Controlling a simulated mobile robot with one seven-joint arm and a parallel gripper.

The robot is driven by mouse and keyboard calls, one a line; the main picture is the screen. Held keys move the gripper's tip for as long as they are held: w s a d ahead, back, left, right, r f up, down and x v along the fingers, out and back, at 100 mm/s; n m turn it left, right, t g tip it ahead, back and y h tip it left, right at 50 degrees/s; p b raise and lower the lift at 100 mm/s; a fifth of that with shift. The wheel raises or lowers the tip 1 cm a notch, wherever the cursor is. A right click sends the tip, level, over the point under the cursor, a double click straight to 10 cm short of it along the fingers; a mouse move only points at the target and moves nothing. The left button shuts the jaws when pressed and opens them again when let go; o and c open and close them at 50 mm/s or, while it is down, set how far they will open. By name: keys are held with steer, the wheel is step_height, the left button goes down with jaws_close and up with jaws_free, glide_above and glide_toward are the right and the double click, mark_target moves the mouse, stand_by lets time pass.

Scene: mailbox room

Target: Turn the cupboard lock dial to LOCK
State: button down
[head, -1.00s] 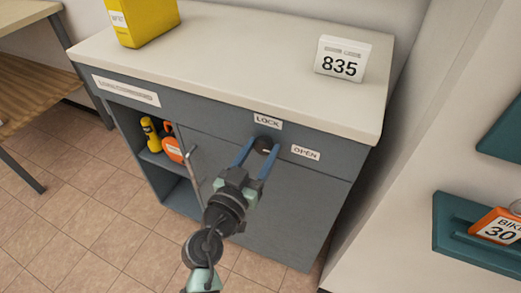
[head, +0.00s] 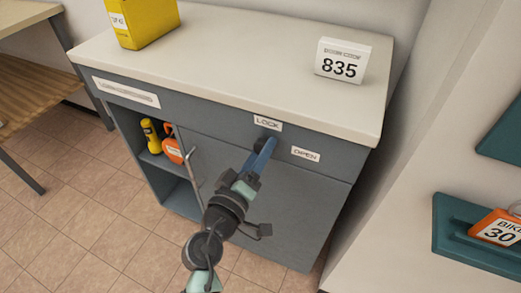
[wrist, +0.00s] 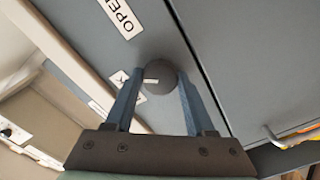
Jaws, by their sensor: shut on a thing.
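The dial's short white mark points left in the wrist view, toward the LOCK label (wrist: 99,108), which the left finger partly covers. The OPEN label (wrist: 121,17) is at the upper left. In the head view, the LOCK label (head: 268,123) is above the dial and the OPEN label (head: 305,154) is to its right.
The cupboard top (head: 250,55) bears a yellow container (head: 145,22) and an 835 sign (head: 341,62). An open compartment at left holds a yellow item (head: 150,136) and an orange item (head: 173,150). A bar handle (head: 193,180) is left of my arm. A teal wall holder (head: 455,235) is at right.

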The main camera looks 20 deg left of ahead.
steer(key=shift+n+p, duration=1.1)
steer(key=shift+n, duration=2.6)
steer(key=shift+f, duration=0.1)
steer(key=shift+c, duration=1.2)
jaws_free()
steer(key=s, duration=1.3)
steer(key=shift+a, duration=0.2)
